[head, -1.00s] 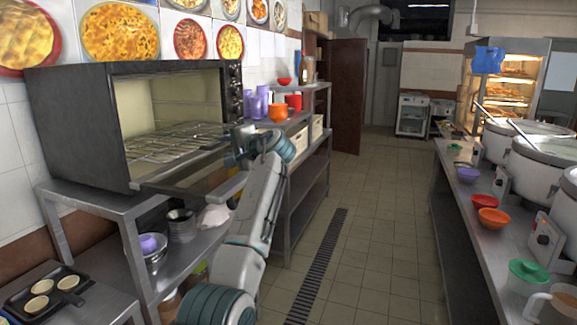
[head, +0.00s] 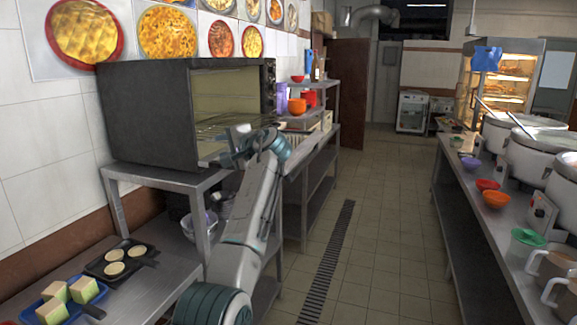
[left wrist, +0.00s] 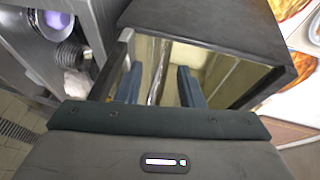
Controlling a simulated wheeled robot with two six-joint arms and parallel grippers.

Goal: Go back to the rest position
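My left gripper (head: 238,146) is raised in front of the black countertop oven (head: 150,112), and my arm hides part of the oven's front. In the left wrist view, its two fingers (left wrist: 160,88) stand apart, so it is open. A pale metal strip shows between them in the picture; I see no object gripped. The oven's dark casing (left wrist: 215,22) and lit interior lie beyond the fingers. The oven is open, with a wire rack inside. My right gripper is not in view.
A low counter at left holds a black pan (head: 120,262) with pale rounds and a blue tray (head: 47,300) with cubes. At right, a long counter carries stockpots (head: 536,158), bowls (head: 496,199) and mugs. The tiled aisle (head: 385,240) is clear.

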